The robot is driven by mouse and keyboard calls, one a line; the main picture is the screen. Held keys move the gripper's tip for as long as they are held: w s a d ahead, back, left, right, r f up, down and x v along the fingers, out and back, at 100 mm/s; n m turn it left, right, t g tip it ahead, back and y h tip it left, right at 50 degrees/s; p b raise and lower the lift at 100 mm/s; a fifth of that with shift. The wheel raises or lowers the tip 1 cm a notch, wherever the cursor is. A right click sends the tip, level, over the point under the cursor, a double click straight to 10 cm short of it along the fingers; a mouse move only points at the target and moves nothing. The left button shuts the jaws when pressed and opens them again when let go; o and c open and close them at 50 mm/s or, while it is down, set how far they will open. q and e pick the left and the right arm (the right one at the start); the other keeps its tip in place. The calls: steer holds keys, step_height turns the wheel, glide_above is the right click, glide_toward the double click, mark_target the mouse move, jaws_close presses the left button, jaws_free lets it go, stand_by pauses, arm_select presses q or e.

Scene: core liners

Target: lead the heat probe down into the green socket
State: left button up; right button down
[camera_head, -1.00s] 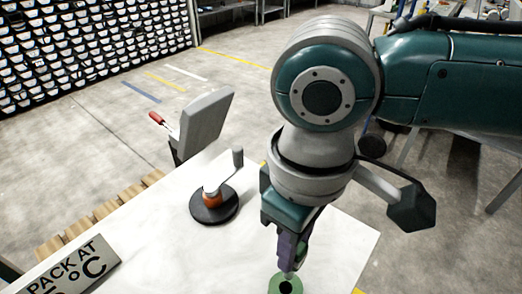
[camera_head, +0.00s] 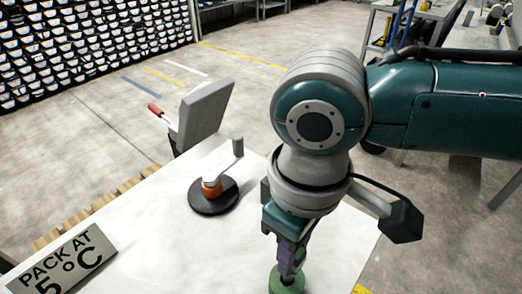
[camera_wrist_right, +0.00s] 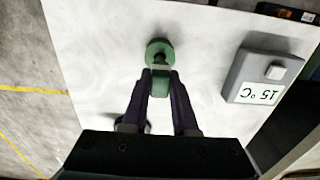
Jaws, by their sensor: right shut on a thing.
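The green socket (camera_head: 287,284) is a round green piece on the white table, low in the head view. It also shows in the wrist view as a green disc (camera_wrist_right: 158,46) just beyond my fingertips. My right gripper (camera_head: 289,262) is over the socket, its purple fingers pointing down. In the wrist view its fingers (camera_wrist_right: 160,84) are shut on the heat probe (camera_wrist_right: 160,80), whose greenish body shows between the tips. A dark, thin part of it meets the socket's middle in that view. How deep it sits is hidden. My left gripper is out of view.
A black round base with an orange collar and grey crank (camera_head: 213,188) stands on the white table (camera_head: 165,235). A grey box reading 15 °C (camera_wrist_right: 265,75) lies right of the socket in the wrist view.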

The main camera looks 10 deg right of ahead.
steer(key=shift+f+b, duration=0.55)
steer(key=shift+f, duration=0.45)
steer(key=shift+f, duration=0.1)
steer(key=c, duration=0.6)
jaws_free()
step_height(320, 180, up, 10)
steer(key=shift+p, duration=1.2)
